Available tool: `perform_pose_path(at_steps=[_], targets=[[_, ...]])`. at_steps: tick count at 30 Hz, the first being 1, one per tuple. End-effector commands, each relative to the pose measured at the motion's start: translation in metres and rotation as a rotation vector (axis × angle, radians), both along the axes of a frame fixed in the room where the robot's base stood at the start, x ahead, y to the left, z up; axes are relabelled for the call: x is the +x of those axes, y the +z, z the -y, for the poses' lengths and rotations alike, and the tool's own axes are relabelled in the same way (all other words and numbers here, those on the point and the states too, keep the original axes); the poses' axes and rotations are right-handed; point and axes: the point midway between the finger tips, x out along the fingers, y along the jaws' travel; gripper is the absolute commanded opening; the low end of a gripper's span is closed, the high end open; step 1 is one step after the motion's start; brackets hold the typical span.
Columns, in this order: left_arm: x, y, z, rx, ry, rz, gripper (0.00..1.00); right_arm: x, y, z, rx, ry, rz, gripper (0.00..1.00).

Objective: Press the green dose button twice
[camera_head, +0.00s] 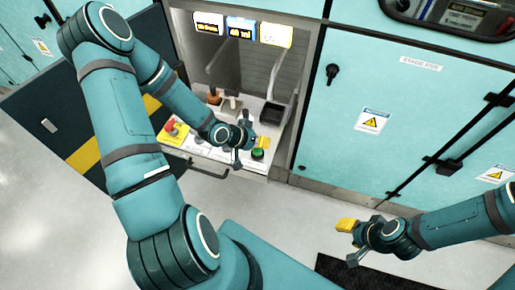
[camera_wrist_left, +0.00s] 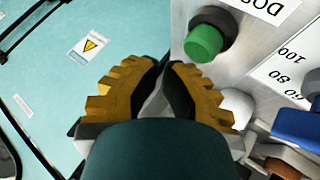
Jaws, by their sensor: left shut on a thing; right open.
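The green dose button (camera_head: 257,154) sits at the front right of the pale control panel, just below my left gripper (camera_head: 262,142). In the left wrist view the green button (camera_wrist_left: 205,42) stands out from a dark collar, beside a label that begins "DOS". My left gripper's yellow fingers (camera_wrist_left: 165,68) are closed close together, to the lower left of the button and apart from it in the picture. My right gripper (camera_head: 347,240) is open and empty above the floor, away from the panel.
A red stop button (camera_head: 172,126) on yellow is at the panel's left. A display (camera_head: 241,28) reading "40 ml" hangs above the recess. A white knob (camera_wrist_left: 237,105) and a blue part (camera_wrist_left: 297,128) lie near the left fingers. A teal cabinet door (camera_head: 400,100) borders the right.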

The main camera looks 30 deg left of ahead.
Motion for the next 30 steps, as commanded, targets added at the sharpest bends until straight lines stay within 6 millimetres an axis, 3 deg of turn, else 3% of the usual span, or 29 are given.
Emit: perform_pose_path(at_steps=[30], targets=[[0.0000,-0.0091,0.0001,-0.001,0.001,0.000,0.00,-0.0001,-0.0049,0.0000,0.000,0.000,0.000,0.47]])
